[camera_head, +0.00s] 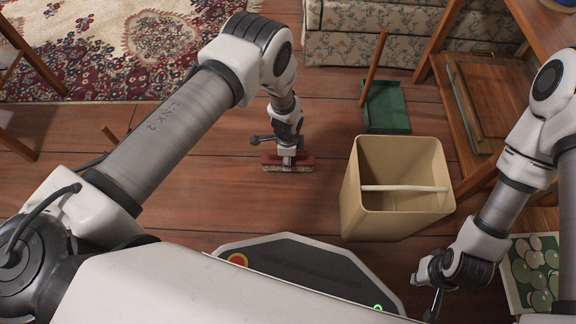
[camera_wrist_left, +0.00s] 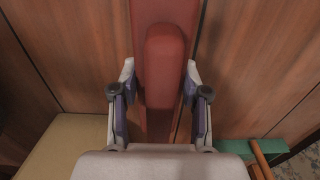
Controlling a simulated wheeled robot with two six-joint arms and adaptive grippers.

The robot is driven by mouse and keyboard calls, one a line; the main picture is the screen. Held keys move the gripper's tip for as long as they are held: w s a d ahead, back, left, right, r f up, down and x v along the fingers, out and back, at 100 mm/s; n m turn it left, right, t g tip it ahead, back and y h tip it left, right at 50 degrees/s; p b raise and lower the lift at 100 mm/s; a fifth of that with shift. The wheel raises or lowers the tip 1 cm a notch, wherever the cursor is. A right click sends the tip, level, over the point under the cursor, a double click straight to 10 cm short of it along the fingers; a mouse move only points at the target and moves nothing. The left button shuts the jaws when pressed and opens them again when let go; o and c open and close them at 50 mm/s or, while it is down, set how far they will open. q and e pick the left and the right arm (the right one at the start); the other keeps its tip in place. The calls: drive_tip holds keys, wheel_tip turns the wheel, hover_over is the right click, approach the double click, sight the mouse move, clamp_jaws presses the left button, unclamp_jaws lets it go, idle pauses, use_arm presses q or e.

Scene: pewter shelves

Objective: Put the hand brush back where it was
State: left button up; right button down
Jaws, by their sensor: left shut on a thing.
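The hand brush (camera_head: 306,161) has a dark red back and a pale bristle edge. It is at floor level in the middle of the head view; I cannot tell whether the bristles touch the boards. My left gripper (camera_head: 287,152) points down at it and is shut on it. In the left wrist view the red brush (camera_wrist_left: 166,55) runs between the two fingers of the left gripper (camera_wrist_left: 159,85). My right gripper (camera_head: 432,305) is low at the right, apart from the brush; its finger gap does not show clearly.
A tan bin (camera_head: 392,212) with a pale stick across it stands right of the brush. A green dustpan (camera_head: 386,107) with a wooden handle lies behind it. A wooden shelf (camera_head: 455,110) is at the right, a patterned sofa (camera_head: 390,40) at the back.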

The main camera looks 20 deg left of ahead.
use_arm(q)
drive_tip(key=f+b, duration=0.1)
drive_tip(key=f, duration=0.1)
drive_tip(key=f+b, duration=0.1)
drive_tip(key=b, duration=0.1)
drive_tip(key=shift+w+d+f, duration=0.1)
drive_tip(key=shift+w+f, duration=0.1)
drive_tip(key=shift+f, duration=0.2)
drive_tip(key=shift+r, duration=0.25)
drive_tip(key=shift+c, duration=0.4)
drive_tip(key=shift+f, duration=0.25)
drive_tip(key=o, duration=1.2)
drive_tip(key=shift+r, duration=0.2)
wheel_tip(320, 180, up, 12)
drive_tip(key=p, duration=0.8)
drive_tip(key=shift+r+p, duration=0.1)
drive_tip(key=shift+p, duration=0.3)
